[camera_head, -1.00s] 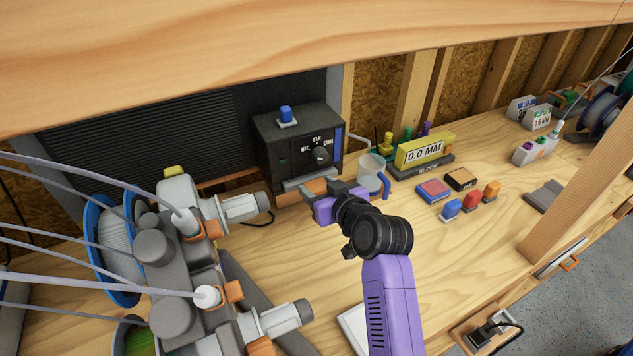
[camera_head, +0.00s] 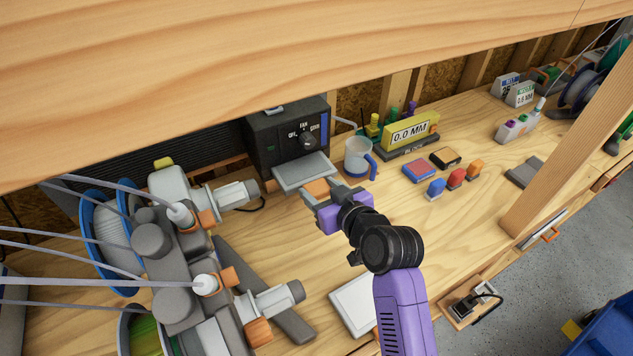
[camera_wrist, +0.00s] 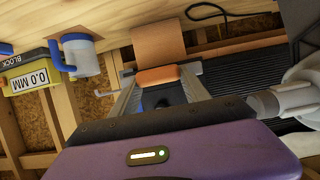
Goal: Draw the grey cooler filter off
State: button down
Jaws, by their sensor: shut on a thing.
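The black cooler box (camera_head: 288,135) with its fan knob stands at the back of the bench. The grey filter (camera_head: 303,173) is a flat plate in front of the box's lower face, with an orange tab (camera_head: 317,188) at its near end. I cannot tell whether its back edge is still inside the box. My gripper (camera_head: 321,192) is shut on the orange tab. The wrist view shows the orange tab (camera_wrist: 158,75) between the fingertips, and a flat orange-brown piece (camera_wrist: 158,42) beyond it.
A mug (camera_head: 358,157) with a blue handle stands close right of the filter. Behind it is a yellow 0.0 MM gauge (camera_head: 410,130). Several small coloured blocks lie further right. A grey machine with tubes (camera_head: 175,255) fills the left. The wooden shelf hangs low overhead.

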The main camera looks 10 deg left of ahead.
jog(key=shift+s+d+p, duration=0.25)
jog(key=shift+s+d, duration=0.25)
jog(key=shift+s, duration=0.25)
jog(key=shift+s+d+p, duration=0.25)
jog(key=shift+s+d, duration=0.3)
jog(key=shift+s, duration=0.25)
jog(key=shift+s+d+p, duration=0.25)
jog(key=shift+s+d, duration=0.25)
jog(key=shift+s, duration=0.25)
